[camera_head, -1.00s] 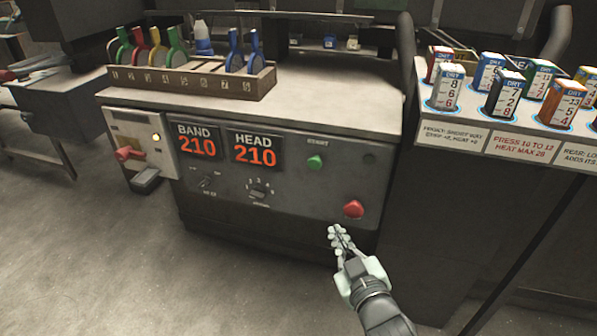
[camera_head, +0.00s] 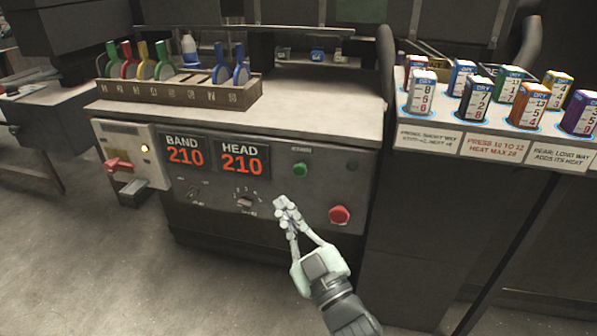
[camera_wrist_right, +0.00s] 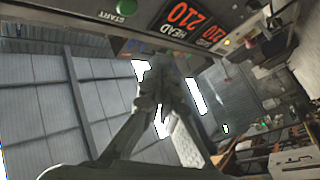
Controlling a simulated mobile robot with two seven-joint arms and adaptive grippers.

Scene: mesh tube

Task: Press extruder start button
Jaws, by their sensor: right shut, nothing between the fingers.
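The green start button (camera_head: 300,169) is on the upper right of the extruder's dark front panel (camera_head: 285,190). It also shows at the top of the right wrist view (camera_wrist_right: 126,7), beside the word START. My right gripper (camera_head: 284,204) is shut and empty in front of the panel, below and slightly left of the green button. In the right wrist view its closed fingers (camera_wrist_right: 160,65) point toward the panel, apart from the button. My left gripper is not in view.
A red button (camera_head: 340,215) sits lower right on the panel. A black knob (camera_head: 245,201) and the BAND and HEAD displays (camera_head: 242,162), both reading 210, lie left. A red-handled switch (camera_head: 118,165) is at far left. Numbered blocks (camera_head: 475,100) stand on the right-hand shelf.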

